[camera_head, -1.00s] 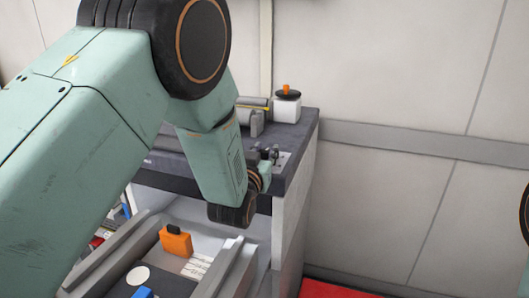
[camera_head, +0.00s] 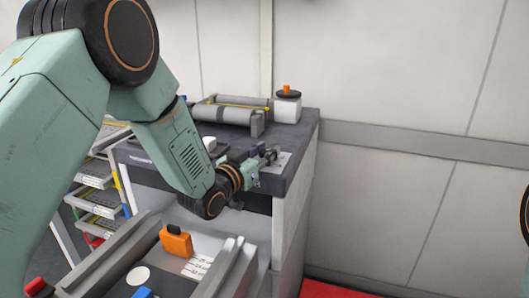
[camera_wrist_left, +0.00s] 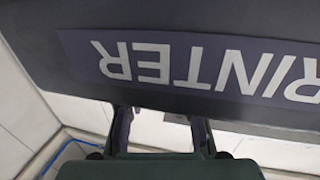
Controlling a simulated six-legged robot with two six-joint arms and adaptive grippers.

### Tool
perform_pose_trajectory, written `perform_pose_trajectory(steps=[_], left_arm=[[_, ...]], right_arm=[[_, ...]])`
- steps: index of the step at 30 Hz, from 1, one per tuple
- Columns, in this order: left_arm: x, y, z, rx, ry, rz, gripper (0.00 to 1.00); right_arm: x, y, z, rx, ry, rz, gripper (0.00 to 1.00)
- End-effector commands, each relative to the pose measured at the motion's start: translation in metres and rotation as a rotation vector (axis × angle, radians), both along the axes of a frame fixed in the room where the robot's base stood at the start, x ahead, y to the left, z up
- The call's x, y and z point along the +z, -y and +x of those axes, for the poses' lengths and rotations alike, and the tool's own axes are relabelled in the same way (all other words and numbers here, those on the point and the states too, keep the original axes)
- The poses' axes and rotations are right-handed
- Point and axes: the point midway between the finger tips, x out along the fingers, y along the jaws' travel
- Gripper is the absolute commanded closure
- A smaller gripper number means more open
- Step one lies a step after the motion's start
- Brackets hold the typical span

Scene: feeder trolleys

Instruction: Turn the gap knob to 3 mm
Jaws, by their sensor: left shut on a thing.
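My left gripper (camera_head: 265,161) reaches in from the left to the right front corner of the printer's dark top. It is closed at a small metal fitting beside a pale plate (camera_head: 284,160). The gap knob lies between the fingers and is mostly hidden by them; its pointer and scale cannot be read. My right gripper is out of view.
Grey rollers (camera_head: 228,112) and a white box with an orange-topped black cap (camera_head: 288,104) stand behind on the dark top. In front is a grey tray with an orange block (camera_head: 176,241). Shelves with bins (camera_head: 100,200) stand at left. A wall closes the back.

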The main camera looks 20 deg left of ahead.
Motion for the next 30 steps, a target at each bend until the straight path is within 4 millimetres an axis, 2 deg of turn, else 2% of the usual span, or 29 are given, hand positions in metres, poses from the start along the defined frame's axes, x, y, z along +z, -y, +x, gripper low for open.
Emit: perform_pose_trajectory(steps=[7,19,20,27,30], left_arm=[[0.001,-0.0012,0.0004,-0.084,0.003,-0.001,1.0],[0.0005,-0.0003,-0.0001,-0.098,0.003,0.003,1.0],[0.0005,-0.0003,-0.0001,-0.098,0.003,0.003,0.67],[0.0004,-0.0004,-0.0003,-0.098,0.002,0.003,0.47],[0.0003,-0.0004,-0.0003,-0.098,0.002,0.003,0.46]], right_arm=[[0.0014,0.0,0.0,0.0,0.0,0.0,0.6],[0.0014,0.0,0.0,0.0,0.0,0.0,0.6],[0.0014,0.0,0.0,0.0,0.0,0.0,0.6],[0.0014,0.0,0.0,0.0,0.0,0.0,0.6],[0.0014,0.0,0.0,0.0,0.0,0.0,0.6]])
